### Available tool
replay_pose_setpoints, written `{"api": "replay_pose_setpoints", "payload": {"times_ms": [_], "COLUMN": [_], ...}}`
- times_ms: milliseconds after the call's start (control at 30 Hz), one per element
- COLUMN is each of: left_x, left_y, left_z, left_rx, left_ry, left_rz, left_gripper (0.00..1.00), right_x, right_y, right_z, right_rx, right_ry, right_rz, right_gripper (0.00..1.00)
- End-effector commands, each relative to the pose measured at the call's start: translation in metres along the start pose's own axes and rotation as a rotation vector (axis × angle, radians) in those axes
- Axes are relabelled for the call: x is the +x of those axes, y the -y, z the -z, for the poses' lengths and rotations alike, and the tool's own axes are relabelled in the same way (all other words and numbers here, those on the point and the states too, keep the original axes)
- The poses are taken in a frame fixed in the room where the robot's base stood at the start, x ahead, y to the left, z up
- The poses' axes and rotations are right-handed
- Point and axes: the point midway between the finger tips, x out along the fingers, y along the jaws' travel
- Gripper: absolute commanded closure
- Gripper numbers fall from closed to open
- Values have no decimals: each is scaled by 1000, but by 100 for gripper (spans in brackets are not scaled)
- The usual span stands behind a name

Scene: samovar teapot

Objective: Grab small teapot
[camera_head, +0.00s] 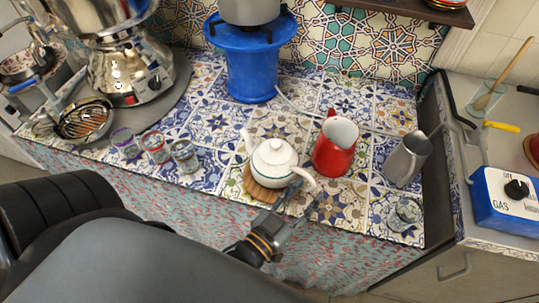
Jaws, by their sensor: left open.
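The small teapot (271,160) is white with a lid and a dark line around its top. I cannot tell whether a finger touches the handle. My left arm covers the lower left of the view. My right gripper is out of view.
A red pitcher (335,148) and a metal pitcher (407,160) stand right of the teapot. Several small glasses (155,146) stand to the left, and one glass (405,214) at the front right. A blue stand (251,65) and a samovar (130,68) are behind.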

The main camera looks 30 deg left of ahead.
Motion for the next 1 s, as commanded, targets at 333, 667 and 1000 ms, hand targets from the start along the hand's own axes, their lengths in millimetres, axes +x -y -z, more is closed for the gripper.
{"api": "replay_pose_setpoints", "payload": {"times_ms": [333, 667, 1000], "left_x": [31, 31, 31], "left_y": [0, 0, 0], "left_z": [-2, -2, 0], "left_rx": [0, 0, 2], "left_ry": [1, 0, -5], "left_rz": [1, 1, 1], "left_gripper": [59, 95, 100], "right_x": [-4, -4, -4], "right_y": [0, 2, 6], "right_z": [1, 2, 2], "right_rx": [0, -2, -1], "right_ry": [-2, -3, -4], "right_rz": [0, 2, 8], "right_gripper": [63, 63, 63]}}
